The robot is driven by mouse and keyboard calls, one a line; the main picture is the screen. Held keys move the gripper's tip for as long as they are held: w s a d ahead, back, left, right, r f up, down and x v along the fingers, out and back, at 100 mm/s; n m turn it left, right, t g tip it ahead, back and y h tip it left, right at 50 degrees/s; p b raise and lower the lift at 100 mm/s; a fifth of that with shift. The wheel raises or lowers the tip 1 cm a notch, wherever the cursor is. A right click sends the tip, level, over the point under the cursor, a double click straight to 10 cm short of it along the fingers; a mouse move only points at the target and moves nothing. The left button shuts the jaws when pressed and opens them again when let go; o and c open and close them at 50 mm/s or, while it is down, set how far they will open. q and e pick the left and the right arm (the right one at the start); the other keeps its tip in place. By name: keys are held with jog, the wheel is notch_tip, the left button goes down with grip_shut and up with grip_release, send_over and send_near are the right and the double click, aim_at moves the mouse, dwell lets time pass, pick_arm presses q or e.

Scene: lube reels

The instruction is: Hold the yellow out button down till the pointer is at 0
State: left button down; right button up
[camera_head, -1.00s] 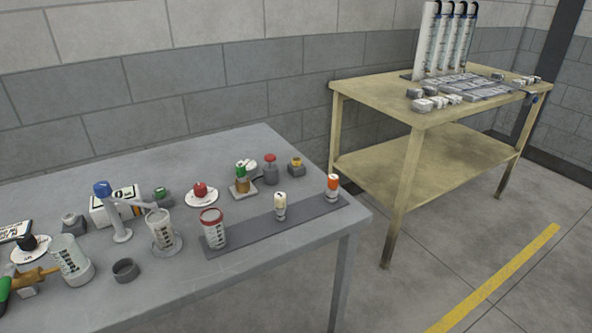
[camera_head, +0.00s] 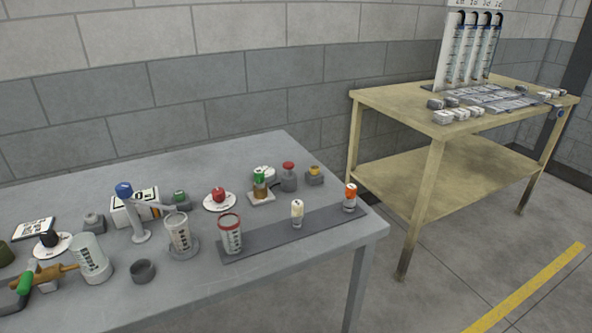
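A yellow button (camera_head: 314,170) sits on a small grey box at the back right of the grey table (camera_head: 215,302). Nothing touches it. A red button (camera_head: 288,166) on a grey base stands just left of it. A white round plate with a red knob (camera_head: 219,195) and another with a black knob (camera_head: 49,239) lie on the table; no pointer or 0 mark can be made out on either. Neither of my grippers is in view.
Beakers (camera_head: 180,234), a red-rimmed cup (camera_head: 230,234) and small bottles (camera_head: 297,212) stand along the table's front. A blue-topped stand (camera_head: 139,212) rises mid-table. A wooden bench (camera_head: 398,101) with graduated tubes (camera_head: 468,50) stands at right, with floor between.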

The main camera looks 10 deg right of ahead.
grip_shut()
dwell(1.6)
